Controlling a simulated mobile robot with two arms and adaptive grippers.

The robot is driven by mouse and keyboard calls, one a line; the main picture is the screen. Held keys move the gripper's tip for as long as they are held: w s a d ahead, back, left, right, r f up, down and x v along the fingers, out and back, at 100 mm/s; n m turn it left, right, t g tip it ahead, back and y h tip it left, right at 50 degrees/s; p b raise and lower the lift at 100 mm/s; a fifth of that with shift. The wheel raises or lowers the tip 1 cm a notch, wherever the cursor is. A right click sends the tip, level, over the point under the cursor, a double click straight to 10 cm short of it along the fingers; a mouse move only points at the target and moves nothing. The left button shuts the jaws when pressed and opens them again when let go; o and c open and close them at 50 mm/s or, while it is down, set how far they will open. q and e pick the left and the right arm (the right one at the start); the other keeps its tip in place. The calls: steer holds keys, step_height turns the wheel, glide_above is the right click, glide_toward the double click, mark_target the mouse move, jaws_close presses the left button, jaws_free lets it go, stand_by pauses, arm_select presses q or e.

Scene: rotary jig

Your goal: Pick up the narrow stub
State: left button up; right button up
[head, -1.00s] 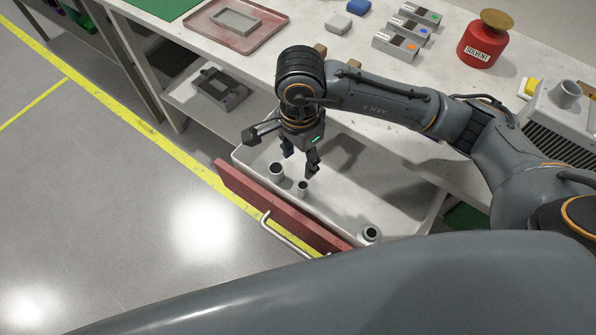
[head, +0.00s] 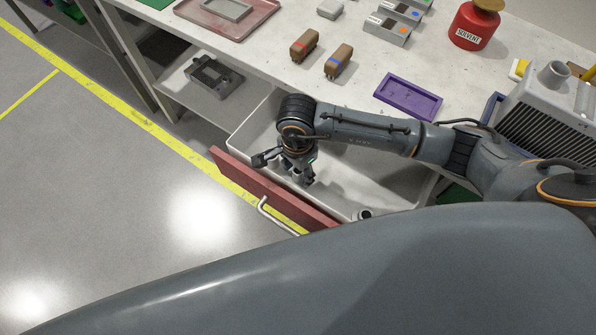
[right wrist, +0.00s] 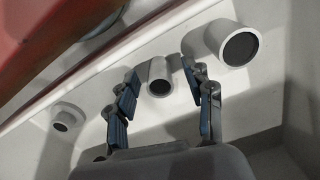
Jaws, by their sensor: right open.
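The narrow stub (right wrist: 160,78) is a small pale tube with a dark open end. In the right wrist view it lies between the fingertips of my right gripper (right wrist: 161,72), with a gap visible on each side. In the head view my right gripper (head: 303,180) is open, low inside the white drawer (head: 340,198), and hides the narrow stub. A wider stub (right wrist: 232,44) is just right of the fingers in the right wrist view. A third, flanged stub (right wrist: 65,119) sits farther left; a stub (head: 365,214) also shows at the drawer's near end. My left gripper is out of view.
The drawer's red front (head: 265,188) and its handle (head: 278,217) border the left side. The bench above carries two brown blocks (head: 304,46), a purple tray (head: 408,97), a red solvent bottle (head: 474,25) and a finned grey unit (head: 545,110).

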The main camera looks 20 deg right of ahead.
jaws_close()
